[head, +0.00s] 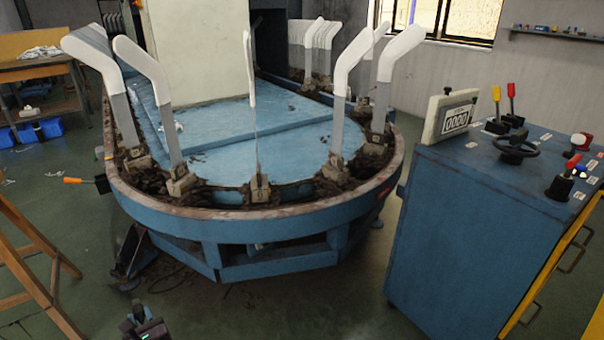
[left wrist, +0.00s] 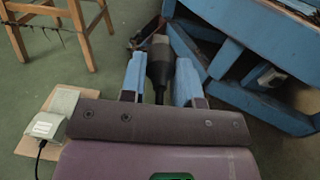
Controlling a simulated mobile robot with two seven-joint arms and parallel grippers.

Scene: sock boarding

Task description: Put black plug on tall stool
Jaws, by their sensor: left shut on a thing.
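My left gripper (head: 145,326) is at the bottom edge of the head view, low over the floor in front of the blue machine. In the left wrist view its two blue fingers (left wrist: 159,82) are shut on the black plug (left wrist: 159,66), a dark rounded body with a greyer end. The plug cannot be made out in the head view. A wooden stool-like frame (head: 38,262) stands at the left edge of the head view; its top is out of view. Wooden legs also show at the upper left of the left wrist view (left wrist: 80,26). My right gripper is not in view.
The blue oval machine (head: 280,258) carries upright white sock forms. A blue control cabinet (head: 480,225) stands at right. A dark pedal-like thing (head: 130,258) lies by the machine's base. A grey box (left wrist: 56,113) with a cable sits on a brown sheet (left wrist: 33,143).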

